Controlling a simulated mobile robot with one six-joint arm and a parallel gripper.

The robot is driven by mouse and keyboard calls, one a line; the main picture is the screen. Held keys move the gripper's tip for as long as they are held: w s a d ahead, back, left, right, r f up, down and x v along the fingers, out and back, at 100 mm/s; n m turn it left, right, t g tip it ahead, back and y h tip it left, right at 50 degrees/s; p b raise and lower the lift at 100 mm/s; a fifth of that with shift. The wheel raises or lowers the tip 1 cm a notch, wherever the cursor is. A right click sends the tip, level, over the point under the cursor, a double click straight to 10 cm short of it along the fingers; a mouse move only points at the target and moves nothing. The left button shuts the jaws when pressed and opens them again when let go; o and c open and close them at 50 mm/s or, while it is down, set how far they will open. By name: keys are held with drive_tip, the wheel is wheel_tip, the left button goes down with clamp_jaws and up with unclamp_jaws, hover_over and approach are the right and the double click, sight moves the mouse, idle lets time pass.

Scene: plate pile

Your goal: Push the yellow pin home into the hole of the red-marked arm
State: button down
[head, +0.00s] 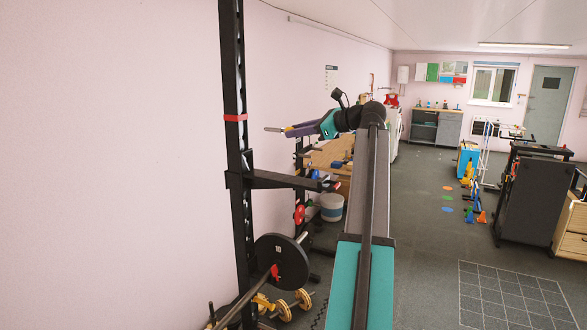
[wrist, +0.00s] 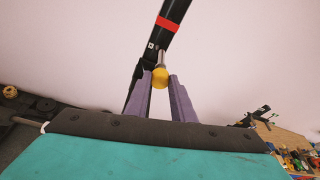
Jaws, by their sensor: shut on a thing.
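My gripper (wrist: 160,84) has purple fingers and is shut on the yellow knob of the pin (wrist: 160,77). The pin's metal shaft points away from the fingers, towards a black post with a red band (wrist: 167,24). In the head view the gripper (head: 288,131) is right of the black post with the red band (head: 235,117), roughly level with the band or slightly below it. The pin's grey shaft (head: 273,129) sticks out left, and a gap shows between its tip and the post. The yellow knob is hidden there. I cannot make out the hole.
A black horizontal bar (head: 285,180) juts right from the post below my gripper. A barbell plate (head: 281,262) and yellow dumbbells (head: 290,304) are lower down. A pink wall (head: 110,150) is behind the post. Open floor (head: 425,250) lies to the right.

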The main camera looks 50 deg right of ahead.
wheel_tip(320, 180, down, 12)
drive_tip(key=shift+r, duration=0.1)
drive_tip(key=shift+w, duration=0.1)
idle(0.5)
drive_tip(key=shift+w+a, duration=0.25)
drive_tip(key=shift+w, duration=0.7)
drive_tip(key=shift+w+a, duration=0.25)
drive_tip(key=shift+w, duration=0.75)
drive_tip(key=shift+w+a, duration=0.25)
drive_tip(key=shift+w, duration=0.7)
